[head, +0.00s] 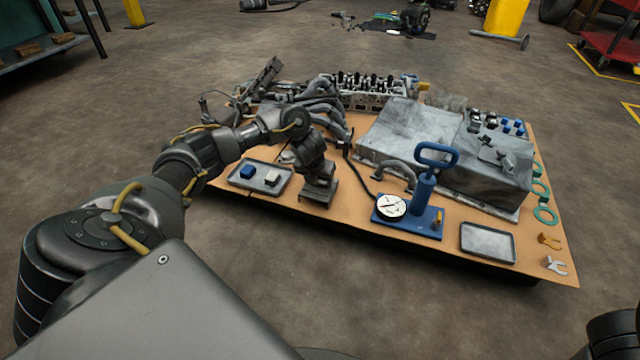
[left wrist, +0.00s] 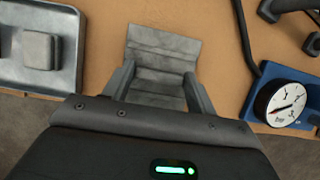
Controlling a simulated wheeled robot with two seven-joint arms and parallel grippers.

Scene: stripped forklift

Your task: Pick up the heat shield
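A grey bent sheet-metal piece, which I take for the heat shield (left wrist: 162,45), lies on the brown board in the left wrist view. Its far flap is wider, and a narrower stepped part lies between my fingers. My left gripper (left wrist: 162,75) has its fingers spread, one on each side of that narrower part. I cannot tell whether they touch it. In the head view my left gripper (head: 318,192) points down at the board's near side and largely hides the piece. My right gripper is not in view.
A tray (head: 236,180) with two small blocks is left of the gripper. A blue hand pump with a gauge (head: 390,207) stands to the right, with a dark hose running near. A large grey metal box (head: 410,135), cylinder head (head: 370,97) and empty tray (head: 487,243) share the board.

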